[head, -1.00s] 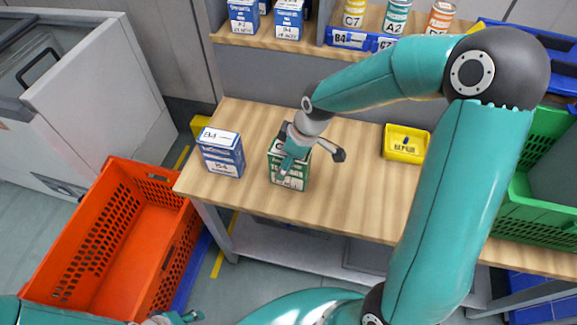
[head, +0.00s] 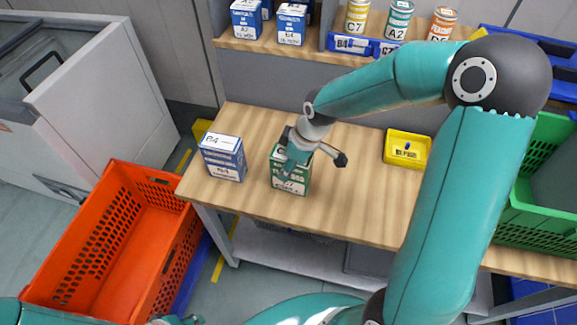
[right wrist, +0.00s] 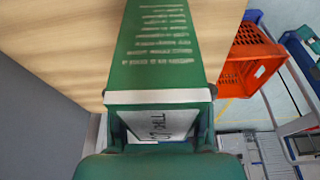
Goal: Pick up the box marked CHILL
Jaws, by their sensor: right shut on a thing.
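The green and white box (head: 290,180) stands upright on the wooden table. In the right wrist view the green box (right wrist: 158,55) fills the middle, and its white end reads CHILL. My right gripper (head: 297,163) reaches down over the box from above. Its fingers (right wrist: 160,128) are shut on the box, one on each side. It hides part of the box's top in the head view. Part of my left gripper (head: 180,320) shows at the bottom edge of the head view, too cut off to judge.
A blue and white box (head: 223,160) stands left of the green box. A yellow bin (head: 407,148) sits to the right. An orange tote (head: 120,245) is on the floor at left, a green crate (head: 545,215) at right. Cans and blue boxes line the shelf (head: 320,50) behind.

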